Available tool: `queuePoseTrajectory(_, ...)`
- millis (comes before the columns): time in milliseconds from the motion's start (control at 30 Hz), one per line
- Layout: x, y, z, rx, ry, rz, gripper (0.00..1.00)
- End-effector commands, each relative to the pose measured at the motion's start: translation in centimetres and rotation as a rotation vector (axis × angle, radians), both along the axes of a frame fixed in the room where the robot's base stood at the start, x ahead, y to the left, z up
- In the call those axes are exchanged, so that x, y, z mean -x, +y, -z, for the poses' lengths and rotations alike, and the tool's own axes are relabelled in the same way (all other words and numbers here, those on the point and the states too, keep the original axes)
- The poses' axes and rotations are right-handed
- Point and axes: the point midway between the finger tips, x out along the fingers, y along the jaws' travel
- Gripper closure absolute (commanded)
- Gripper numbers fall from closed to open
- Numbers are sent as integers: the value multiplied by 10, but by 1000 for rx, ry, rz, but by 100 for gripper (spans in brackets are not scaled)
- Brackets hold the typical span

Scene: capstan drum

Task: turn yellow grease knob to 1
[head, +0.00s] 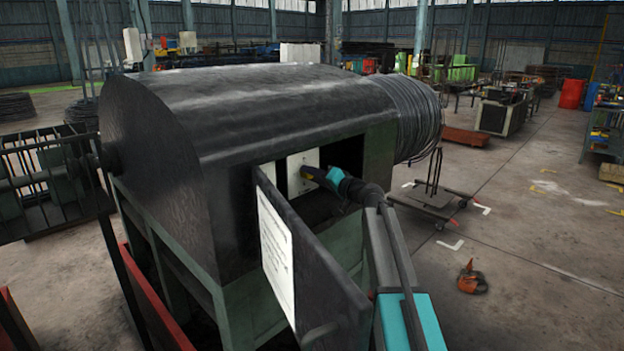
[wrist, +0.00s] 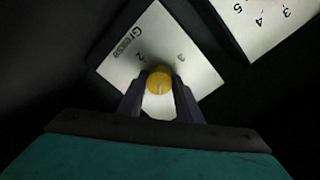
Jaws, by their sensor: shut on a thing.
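The yellow grease knob (wrist: 159,83) is round and sits on a pale plate (wrist: 125,52) lettered "Grease" in the wrist view. My gripper (wrist: 160,86) is shut on it, one dark finger on each side. A light mark on the knob points toward the bottom of the picture, toward my gripper. The numbers 2 and 3 show on the plate above the knob; I cannot see a 1, as my fingers cover the lower plate. In the head view my gripper (head: 312,174) reaches into the drum housing opening at a white plate (head: 297,183); the knob is hidden there.
A second plate (wrist: 275,20) with numbers 3, 4 and 5 is at the upper right. In the head view an open dark door (head: 325,275) with a white label stands left of my arm. The dark housing (head: 240,110) closes over the opening.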

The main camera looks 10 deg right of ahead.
Motion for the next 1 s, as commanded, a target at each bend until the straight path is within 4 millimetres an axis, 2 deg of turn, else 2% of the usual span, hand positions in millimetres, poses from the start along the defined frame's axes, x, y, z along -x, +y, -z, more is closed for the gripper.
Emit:
queuePoseTrajectory(700,-1,-2,-1,-490,357,0,91)
queuePoseTrajectory(1000,-1,-2,-1,-640,464,1,91)
